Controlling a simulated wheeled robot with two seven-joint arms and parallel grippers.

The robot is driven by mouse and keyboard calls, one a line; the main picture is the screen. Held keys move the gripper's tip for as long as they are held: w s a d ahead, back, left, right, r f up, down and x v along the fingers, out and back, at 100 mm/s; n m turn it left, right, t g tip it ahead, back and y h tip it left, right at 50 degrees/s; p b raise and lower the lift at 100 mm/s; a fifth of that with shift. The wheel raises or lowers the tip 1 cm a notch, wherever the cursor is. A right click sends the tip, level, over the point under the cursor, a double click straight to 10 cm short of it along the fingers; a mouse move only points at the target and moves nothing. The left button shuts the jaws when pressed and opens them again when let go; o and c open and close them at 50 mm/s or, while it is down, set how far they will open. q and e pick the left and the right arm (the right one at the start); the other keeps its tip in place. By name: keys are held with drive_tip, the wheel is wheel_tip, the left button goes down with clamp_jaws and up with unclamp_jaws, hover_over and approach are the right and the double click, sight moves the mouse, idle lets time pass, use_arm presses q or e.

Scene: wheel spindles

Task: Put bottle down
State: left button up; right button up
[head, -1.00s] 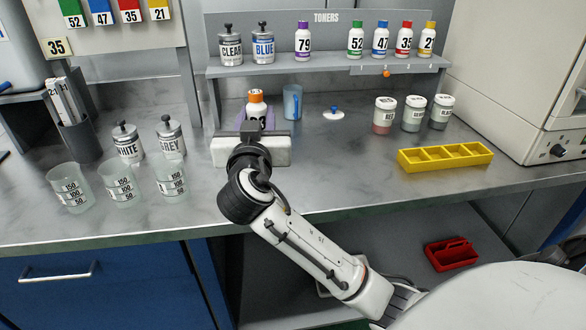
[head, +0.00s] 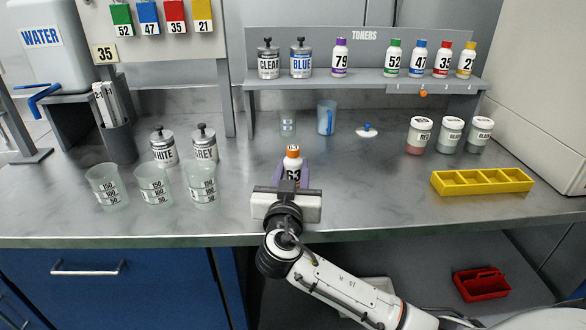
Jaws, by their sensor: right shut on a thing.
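A white bottle (head: 293,165) with an orange cap and a label reading 63 stands upright in front of the toner shelf. My right gripper (head: 291,178) is around it, with purple fingers on both sides. The gripper body hides the bottle's lower part, so I cannot tell whether its base touches the counter (head: 370,205). My left gripper is not in view.
Several toner bottles (head: 394,58) and two metal cans (head: 301,58) stand on the grey shelf (head: 360,84). Clear beakers (head: 154,187) stand at left, a blue jug (head: 327,118) behind, a yellow tray (head: 482,182) at right.

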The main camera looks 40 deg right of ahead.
drive_tip(key=shift+f, duration=0.1)
drive_tip(key=o, duration=1.1)
drive_tip(key=shift+r, duration=0.2)
drive_tip(key=b+v, duration=0.1)
drive_tip(key=v, duration=1.1)
drive_tip(key=shift+b, duration=0.4)
